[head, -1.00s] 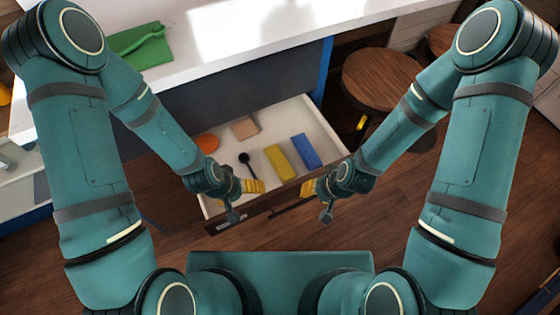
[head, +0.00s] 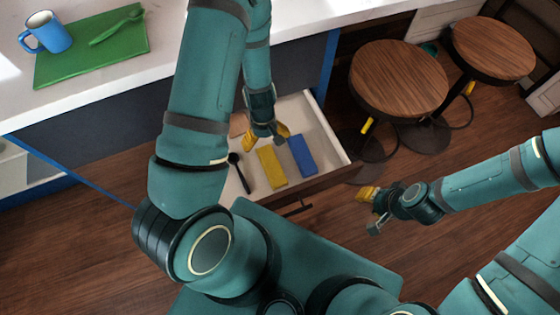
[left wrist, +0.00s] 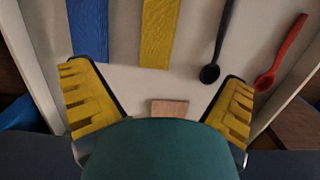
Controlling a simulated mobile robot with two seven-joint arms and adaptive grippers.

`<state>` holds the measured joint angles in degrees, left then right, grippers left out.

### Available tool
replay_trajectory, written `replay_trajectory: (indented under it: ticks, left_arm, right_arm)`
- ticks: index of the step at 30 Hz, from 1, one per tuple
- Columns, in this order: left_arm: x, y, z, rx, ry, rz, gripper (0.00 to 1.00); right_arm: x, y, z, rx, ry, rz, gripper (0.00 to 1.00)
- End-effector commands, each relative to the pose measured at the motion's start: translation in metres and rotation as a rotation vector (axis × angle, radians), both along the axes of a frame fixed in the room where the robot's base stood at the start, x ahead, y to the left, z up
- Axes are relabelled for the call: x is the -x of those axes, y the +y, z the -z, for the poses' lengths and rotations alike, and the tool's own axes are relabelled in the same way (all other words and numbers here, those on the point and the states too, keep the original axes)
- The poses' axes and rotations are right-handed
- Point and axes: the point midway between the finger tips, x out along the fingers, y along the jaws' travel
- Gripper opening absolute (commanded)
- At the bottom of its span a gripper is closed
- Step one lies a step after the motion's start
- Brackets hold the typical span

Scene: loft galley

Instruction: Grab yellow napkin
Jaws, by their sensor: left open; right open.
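The yellow napkin (head: 271,167) is a flat folded strip lying in the open drawer (head: 331,148), between a blue napkin (head: 302,156) and a black spoon (head: 239,173). In the left wrist view the yellow napkin (left wrist: 160,32) lies ahead of my fingers, top centre, its far part cut off by the frame. My left gripper (head: 267,138) is open and empty over the drawer, just behind the yellow napkin's far end in the head view. My right gripper (head: 370,210) is open and empty, out over the floor to the right of the drawer.
In the left wrist view a red spoon (left wrist: 281,54) and a small wooden block (left wrist: 170,108) also lie in the drawer. A green cloth or board (head: 95,53) and a blue mug (head: 47,33) are on the counter. Stools (head: 398,80) stand right of the drawer.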

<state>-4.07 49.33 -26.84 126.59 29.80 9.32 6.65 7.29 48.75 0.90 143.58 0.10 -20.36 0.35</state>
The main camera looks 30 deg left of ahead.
Motion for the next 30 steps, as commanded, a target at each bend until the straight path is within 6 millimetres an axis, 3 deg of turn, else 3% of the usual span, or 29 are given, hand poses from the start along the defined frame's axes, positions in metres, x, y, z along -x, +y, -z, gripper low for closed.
replay_trajectory:
  ticks: [3,9,20,30]
  left_arm:
    - [0.003,-0.002,0.026,0.002,0.004,-0.001,0.99]
    - [0.006,-0.006,0.061,0.001,0.002,0.001,0.99]
    - [0.008,-0.011,0.083,0.001,0.0,0.002,0.99]
    - [0.014,-0.02,0.125,0.0,0.001,0.002,0.99]
  right_arm:
    - [0.002,0.001,0.009,-0.001,0.005,-0.004,0.39]
    - [0.005,0.001,0.019,-0.002,0.011,-0.008,0.39]
    - [0.004,0.001,0.024,-0.002,0.01,-0.009,0.39]
    - [0.002,0.0,0.038,-0.001,0.004,-0.007,0.39]
